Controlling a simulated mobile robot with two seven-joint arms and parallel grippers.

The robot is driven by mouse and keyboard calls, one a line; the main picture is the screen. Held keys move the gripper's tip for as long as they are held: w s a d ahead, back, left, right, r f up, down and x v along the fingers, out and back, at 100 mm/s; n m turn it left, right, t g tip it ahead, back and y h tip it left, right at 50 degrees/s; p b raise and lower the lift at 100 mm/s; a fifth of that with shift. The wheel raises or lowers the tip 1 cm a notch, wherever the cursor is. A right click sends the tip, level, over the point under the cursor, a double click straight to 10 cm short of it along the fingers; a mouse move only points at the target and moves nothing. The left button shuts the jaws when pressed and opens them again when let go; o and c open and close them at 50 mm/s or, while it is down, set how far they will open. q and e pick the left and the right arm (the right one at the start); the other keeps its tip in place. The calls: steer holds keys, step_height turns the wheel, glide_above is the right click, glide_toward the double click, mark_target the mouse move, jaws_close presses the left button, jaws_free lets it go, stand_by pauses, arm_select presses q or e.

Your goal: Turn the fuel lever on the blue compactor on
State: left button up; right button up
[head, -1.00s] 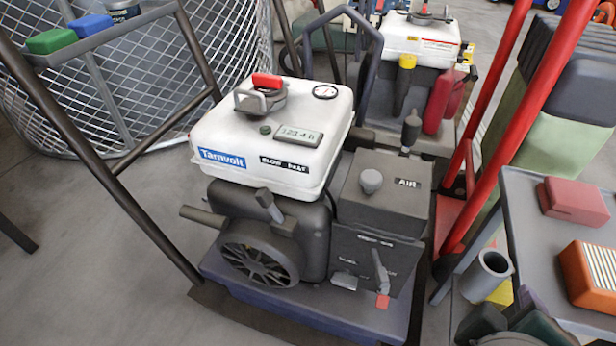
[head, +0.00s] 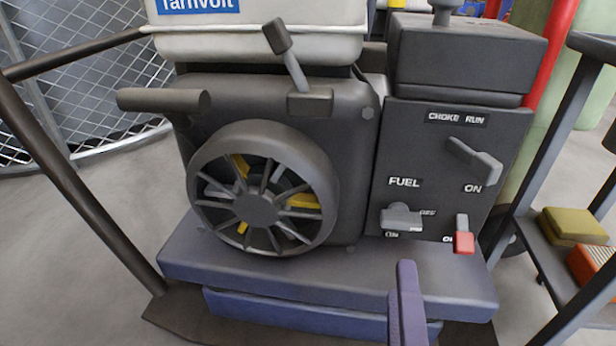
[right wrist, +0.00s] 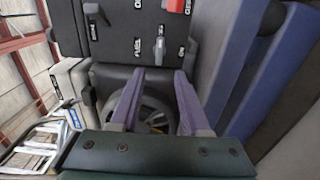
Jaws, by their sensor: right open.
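The compactor has a blue base (head: 330,277) and a dark engine block with a control panel. The fuel lever (head: 400,217) is a short grey handle below the FUEL label, lying roughly level. An OFF label is at its right and an ON label just below it. It also shows in the right wrist view (right wrist: 159,47), beyond the fingertips. My right gripper (head: 406,283) has purple fingers, is below the fuel lever and apart from it. In the right wrist view the gripper (right wrist: 158,76) is open, with nothing between the fingers. My left gripper is out of view.
A red-tipped switch (head: 463,238) is right of the fuel lever, and the choke lever (head: 475,158) is above it. The spoked flywheel (head: 262,190) and an upper lever (head: 290,60) are to the left. A dark rack (head: 555,200) stands close on the right.

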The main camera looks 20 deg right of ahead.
mark_target(400, 228)
steer(key=b+x, duration=0.2)
steer(key=x, duration=0.6)
steer(key=shift+w+d+b, duration=0.2)
steer(key=shift+d+b, duration=0.15)
steer(key=shift+d, duration=0.05)
steer(key=shift+w+d+r, duration=0.1)
steer(key=shift+w+d, duration=0.1)
jaws_close()
